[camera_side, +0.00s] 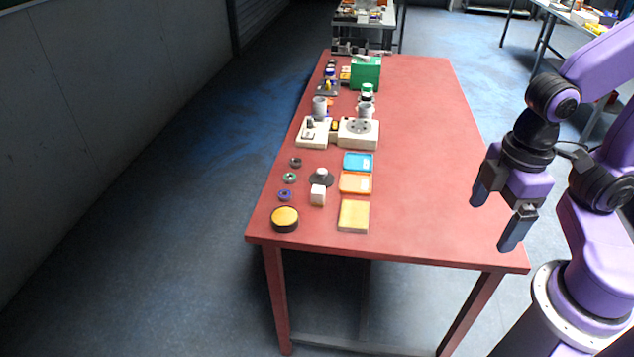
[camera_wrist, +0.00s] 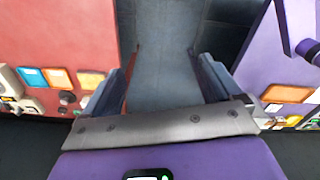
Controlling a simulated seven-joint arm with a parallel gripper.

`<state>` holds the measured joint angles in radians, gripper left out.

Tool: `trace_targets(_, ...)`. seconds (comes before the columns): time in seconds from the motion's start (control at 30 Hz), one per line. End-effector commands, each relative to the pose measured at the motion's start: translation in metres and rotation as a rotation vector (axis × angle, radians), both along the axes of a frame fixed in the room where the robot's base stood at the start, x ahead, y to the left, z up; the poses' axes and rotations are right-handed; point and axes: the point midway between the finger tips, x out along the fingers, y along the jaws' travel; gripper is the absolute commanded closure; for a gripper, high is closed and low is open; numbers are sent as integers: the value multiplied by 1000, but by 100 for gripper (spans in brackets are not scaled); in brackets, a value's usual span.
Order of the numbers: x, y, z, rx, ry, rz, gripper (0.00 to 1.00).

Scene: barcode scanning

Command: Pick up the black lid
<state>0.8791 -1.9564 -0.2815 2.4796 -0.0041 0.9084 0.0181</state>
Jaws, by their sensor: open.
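A flat black disc with a pale knob, which looks like the black lid (camera_side: 323,181), lies on the red table (camera_side: 430,190) left of the orange tray. A small dark round shape (camera_wrist: 67,98) near the orange tray in the wrist view seems to be the same thing. My gripper (camera_side: 497,212) is open and empty, high at the table's right side, well right of the lid. Its two fingers also show apart in the wrist view (camera_wrist: 163,60), with floor between them.
A white block (camera_side: 318,195) stands just in front of the lid. Blue (camera_side: 358,162), orange (camera_side: 355,183) and yellow (camera_side: 353,216) flat pieces lie right of it. A yellow-topped black button (camera_side: 285,219) and small rings lie left. The table's right half is clear.

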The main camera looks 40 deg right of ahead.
Motion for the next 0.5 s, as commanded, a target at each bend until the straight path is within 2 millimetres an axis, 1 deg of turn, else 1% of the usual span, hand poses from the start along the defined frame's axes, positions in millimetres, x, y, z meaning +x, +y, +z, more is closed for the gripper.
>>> trace_targets(0.07,17,10,1,2,-8,-56,8)
trace_targets(0.17,47,25,3,7,-26,-159,8)
trace_targets(0.3,97,45,4,17,-54,-322,8)
trace_targets(0.37,120,52,3,22,-66,-392,8)
trace_targets(0.5,172,63,0,31,-95,-554,8)
